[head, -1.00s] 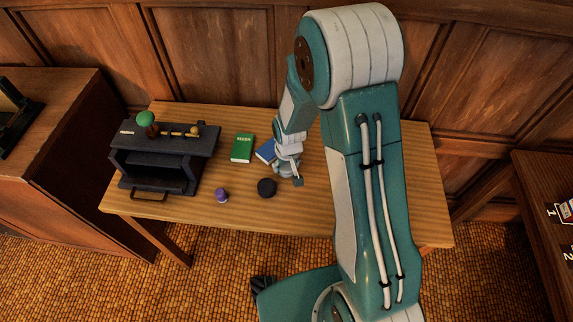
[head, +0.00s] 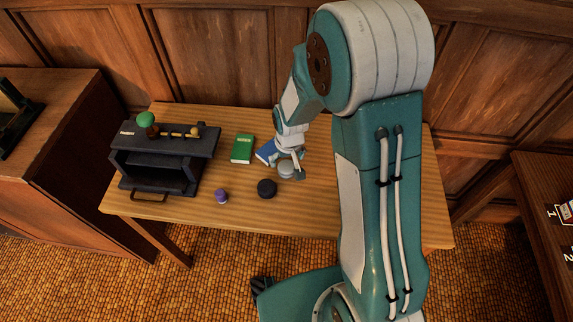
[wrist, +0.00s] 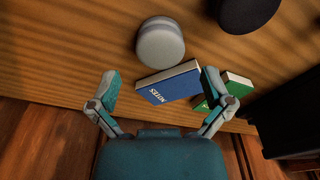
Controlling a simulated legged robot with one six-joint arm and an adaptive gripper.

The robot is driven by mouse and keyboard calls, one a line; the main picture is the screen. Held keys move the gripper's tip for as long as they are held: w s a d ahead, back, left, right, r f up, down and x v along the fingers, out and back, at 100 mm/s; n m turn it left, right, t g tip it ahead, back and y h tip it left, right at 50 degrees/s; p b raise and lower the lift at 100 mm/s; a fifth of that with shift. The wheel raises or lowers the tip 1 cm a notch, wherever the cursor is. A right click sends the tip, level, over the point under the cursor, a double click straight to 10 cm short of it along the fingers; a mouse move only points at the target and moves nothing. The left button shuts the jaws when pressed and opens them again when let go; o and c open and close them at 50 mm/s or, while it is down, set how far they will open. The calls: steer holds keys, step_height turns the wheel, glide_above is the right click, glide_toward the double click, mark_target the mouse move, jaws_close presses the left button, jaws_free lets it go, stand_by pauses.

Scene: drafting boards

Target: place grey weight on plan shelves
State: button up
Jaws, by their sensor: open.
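The grey weight (head: 286,169) is a small round puck on the wooden table, partly behind my gripper in the head view. In the wrist view the grey weight (wrist: 160,43) lies ahead of the fingers, apart from them. My gripper (wrist: 156,85) is open and empty, its two fingers spread wide. In the head view my gripper (head: 292,162) is low over the table beside the weight. The plan shelves (head: 120,170) are a dark open-fronted unit at the table's left; a dark edge of them (wrist: 295,125) shows at the right of the wrist view.
A blue book (head: 265,151) and a green book (head: 242,148) lie behind the weight. A black round puck (head: 267,188) and a purple piece (head: 222,196) sit nearer the front edge. A green-topped item (head: 146,119) stands on the shelves. The table's right part is clear.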

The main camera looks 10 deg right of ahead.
steer(key=s+d+r+t, duration=0.1)
steer(key=s+r, duration=0.3)
steer(key=r, duration=0.6)
steer(key=s+d+r+t, duration=0.15)
steer(key=s+r, duration=0.25)
steer(key=r, duration=0.6)
steer(key=s+d+r+m+t, duration=0.1)
steer(key=s+d+r+t, duration=0.1)
steer(key=s+r, duration=0.7)
steer(key=m+g, duration=0.4)
steer(key=g, duration=0.1)
glide_above(286, 166)
steer(key=s, duration=0.2)
step_height(286, 166, down, 22)
steer(key=shift+t+h, duration=0.25)
steer(key=shift+h, duration=0.05)
steer(key=f, duration=0.3)
steer(key=w+f, duration=0.1)
steer(key=f, duration=0.3)
steer(key=w+f, duration=0.1)
steer(key=f, duration=0.3)
steer(key=shift+f, duration=0.25)
steer(key=shift+c, duration=0.3)
steer(key=c, duration=1.2)
